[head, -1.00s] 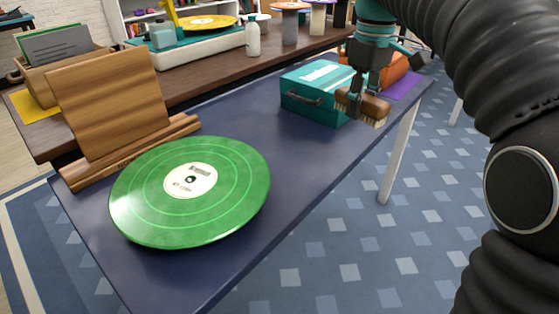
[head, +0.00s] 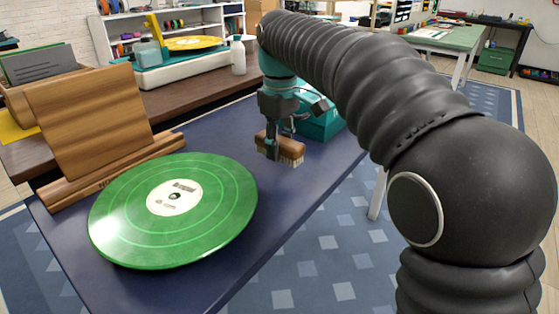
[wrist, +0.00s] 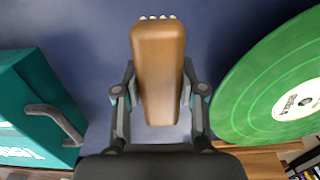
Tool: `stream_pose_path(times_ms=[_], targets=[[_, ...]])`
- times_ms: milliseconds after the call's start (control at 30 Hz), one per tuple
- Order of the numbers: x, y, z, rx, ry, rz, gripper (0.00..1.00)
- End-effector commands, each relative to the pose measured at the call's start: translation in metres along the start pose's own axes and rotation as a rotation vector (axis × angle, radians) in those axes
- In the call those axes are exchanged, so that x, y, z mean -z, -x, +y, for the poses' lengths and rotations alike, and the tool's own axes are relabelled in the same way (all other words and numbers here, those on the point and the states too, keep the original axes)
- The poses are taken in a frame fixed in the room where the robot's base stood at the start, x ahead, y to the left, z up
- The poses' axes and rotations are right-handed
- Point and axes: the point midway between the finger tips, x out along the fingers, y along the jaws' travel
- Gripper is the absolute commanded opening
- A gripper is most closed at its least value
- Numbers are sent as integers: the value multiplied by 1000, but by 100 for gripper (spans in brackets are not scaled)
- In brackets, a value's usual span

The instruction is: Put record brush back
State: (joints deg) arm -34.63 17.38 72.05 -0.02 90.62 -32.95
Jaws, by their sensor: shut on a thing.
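The record brush (head: 281,149) has a brown wooden back and pale bristles facing down. My gripper (head: 279,140) is shut on it and holds it above the blue table, between the green record and the teal case. In the wrist view the brush (wrist: 158,70) lies lengthwise between the two fingers (wrist: 158,98), with the green record (wrist: 275,85) to the right and the teal case (wrist: 35,110) to the left. How high the brush is above the table is hard to tell.
The green record (head: 215,215) lies on the near part of the blue table (head: 285,205). A wooden stand (head: 90,115) is behind it at left. The teal case (head: 320,122) is partly hidden behind my arm. A turntable (head: 180,65) and white bottle (head: 238,56) stand on the brown bench.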

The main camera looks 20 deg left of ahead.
Motion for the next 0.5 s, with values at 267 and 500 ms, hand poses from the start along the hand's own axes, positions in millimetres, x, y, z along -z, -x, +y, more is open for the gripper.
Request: stream_pose_path(times_ms=[267, 500], targets=[[3, -22, 0, 1, -1, -2, 7], [3, -43, 0, 0, -1, 0, 7]])
